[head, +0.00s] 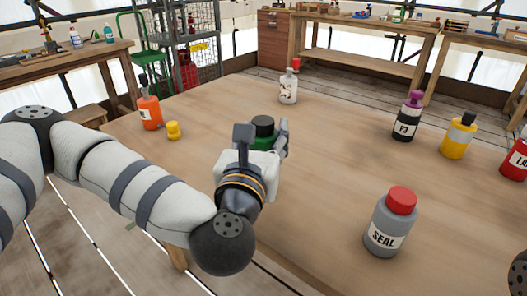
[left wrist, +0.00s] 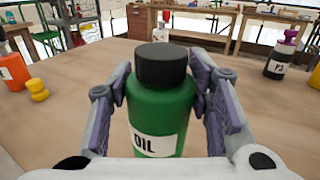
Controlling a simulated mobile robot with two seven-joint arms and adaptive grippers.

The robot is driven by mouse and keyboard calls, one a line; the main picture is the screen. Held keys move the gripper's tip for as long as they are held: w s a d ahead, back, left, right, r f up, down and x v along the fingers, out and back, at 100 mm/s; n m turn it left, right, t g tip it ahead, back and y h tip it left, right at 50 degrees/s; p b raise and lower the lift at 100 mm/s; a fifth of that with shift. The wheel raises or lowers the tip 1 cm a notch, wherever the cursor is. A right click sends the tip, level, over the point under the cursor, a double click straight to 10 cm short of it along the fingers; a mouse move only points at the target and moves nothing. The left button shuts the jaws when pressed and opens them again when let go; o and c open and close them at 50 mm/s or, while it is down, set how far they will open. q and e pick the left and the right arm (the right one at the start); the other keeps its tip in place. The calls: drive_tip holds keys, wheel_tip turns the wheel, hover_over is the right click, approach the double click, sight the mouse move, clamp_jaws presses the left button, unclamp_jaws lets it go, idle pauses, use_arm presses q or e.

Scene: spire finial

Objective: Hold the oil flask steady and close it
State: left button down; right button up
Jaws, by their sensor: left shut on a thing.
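The oil flask is a green bottle with a white label reading OIL, best seen in the left wrist view (left wrist: 160,108). It stands upright, with a black cap (left wrist: 160,64) sitting straight on its top. In the head view the flask (head: 265,141) is partly hidden by my left gripper (head: 262,140). That gripper is shut on the flask's body, one finger on each side, below the cap. From these views I cannot tell whether the flask rests on the table or how tight the cap is. My right gripper is not in view.
On the wooden table (head: 320,150) stand an orange bottle (head: 150,112), a small yellow piece (head: 173,130), a white bottle (head: 288,88), a P3 bottle (head: 405,125), a yellow bottle (head: 458,138) and a grey SEAL bottle (head: 386,235).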

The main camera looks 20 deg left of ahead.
use_arm(q)
drive_tip(key=shift+w+a+f, duration=0.15)
drive_tip(key=shift+w+f, duration=0.05)
drive_tip(key=shift+f, duration=0.05)
drive_tip(key=shift+w+f+b, duration=0.15)
drive_tip(key=shift+f+b, duration=0.15)
drive_tip(key=shift+f, duration=1.35)
drive_tip(key=shift+f, duration=0.25)
drive_tip(key=c, duration=0.8)
unclamp_jaws()
drive_tip(key=shift+r, duration=0.1)
